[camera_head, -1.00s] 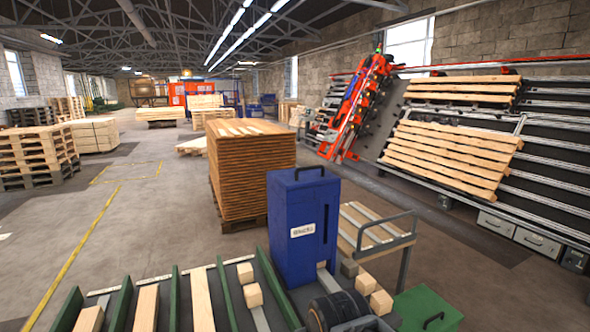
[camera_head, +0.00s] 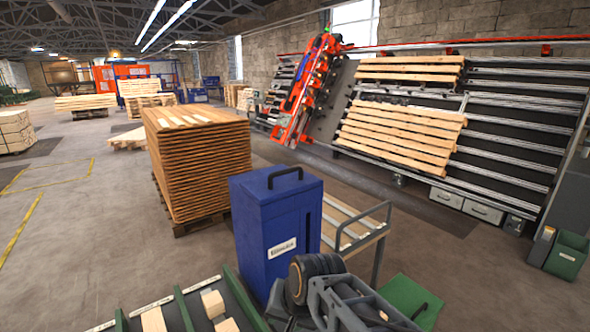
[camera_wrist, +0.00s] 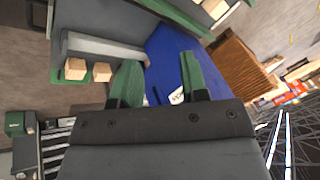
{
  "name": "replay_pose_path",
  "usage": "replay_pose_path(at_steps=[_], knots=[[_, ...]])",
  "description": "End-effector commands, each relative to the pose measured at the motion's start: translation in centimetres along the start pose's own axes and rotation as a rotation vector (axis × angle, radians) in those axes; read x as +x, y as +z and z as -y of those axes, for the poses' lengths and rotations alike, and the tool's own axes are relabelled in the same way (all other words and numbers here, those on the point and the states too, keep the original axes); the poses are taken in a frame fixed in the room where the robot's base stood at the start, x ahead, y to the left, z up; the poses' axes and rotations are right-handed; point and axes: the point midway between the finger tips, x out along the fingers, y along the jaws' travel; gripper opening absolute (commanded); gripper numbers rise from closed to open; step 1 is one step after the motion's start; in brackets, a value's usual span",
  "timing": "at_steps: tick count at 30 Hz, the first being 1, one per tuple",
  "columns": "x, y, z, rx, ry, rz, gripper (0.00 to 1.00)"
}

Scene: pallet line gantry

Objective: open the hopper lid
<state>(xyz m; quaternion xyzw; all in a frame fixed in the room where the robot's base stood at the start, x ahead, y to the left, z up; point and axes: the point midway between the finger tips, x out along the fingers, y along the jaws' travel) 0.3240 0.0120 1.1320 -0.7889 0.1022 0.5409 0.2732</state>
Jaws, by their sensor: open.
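The blue hopper (camera_head: 265,240) stands upright in the front middle of the head view, with a pale label on its front. The handle is not clear there.
A green panel with a handle (camera_head: 412,298) is at front right. A tall wood stack (camera_head: 200,165) stands behind left. Green-railed lanes with wood pieces (camera_head: 180,308) lie at front left. Floor is open further right.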

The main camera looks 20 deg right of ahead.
Motion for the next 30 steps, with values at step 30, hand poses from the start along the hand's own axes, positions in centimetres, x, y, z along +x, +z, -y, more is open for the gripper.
replay_pose_path(at_steps=[30], knots=[[-12.4, -28.4, 0.9, -2.159, 0.531, -1.062, 0.41]])
